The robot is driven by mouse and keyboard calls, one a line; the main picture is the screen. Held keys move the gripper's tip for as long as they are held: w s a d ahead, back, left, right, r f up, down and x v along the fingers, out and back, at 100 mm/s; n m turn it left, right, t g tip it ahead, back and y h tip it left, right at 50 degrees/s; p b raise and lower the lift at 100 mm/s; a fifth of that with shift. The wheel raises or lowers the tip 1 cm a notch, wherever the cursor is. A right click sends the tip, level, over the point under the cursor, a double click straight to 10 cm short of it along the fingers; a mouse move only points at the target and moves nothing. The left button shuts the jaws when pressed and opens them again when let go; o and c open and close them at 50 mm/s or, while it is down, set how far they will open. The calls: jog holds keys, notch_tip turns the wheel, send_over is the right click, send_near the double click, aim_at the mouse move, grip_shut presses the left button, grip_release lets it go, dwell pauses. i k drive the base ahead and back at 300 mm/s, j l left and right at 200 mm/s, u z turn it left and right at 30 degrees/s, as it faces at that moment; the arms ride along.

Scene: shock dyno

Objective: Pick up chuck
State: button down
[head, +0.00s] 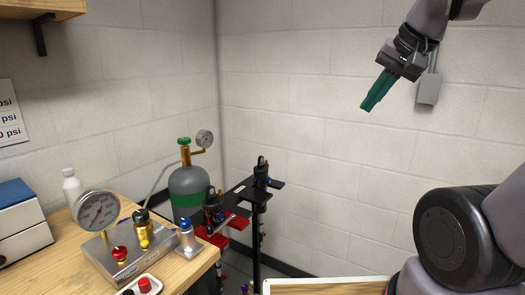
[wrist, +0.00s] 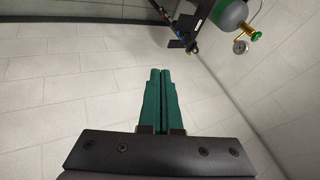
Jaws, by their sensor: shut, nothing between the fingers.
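My gripper (head: 368,106) has green fingers. It is raised high in front of the block wall at the upper right of the head view, far from the bench. In the wrist view its fingers (wrist: 161,72) lie side by side, shut with nothing between them. I cannot tell for sure which part is the chuck. All stand on or near the metal gauge block.
A grey-green gas cylinder (head: 188,185) and a black stand with red brackets (head: 256,210) are beside the bench. A small tray (head: 150,286) holds red and black parts. Another light-coloured surface (head: 325,288) is at the bottom.

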aim_at(187, 236)
jog(key=u, duration=1.25)
jog(key=k+l+u, duration=0.15)
jog(key=u, duration=0.45)
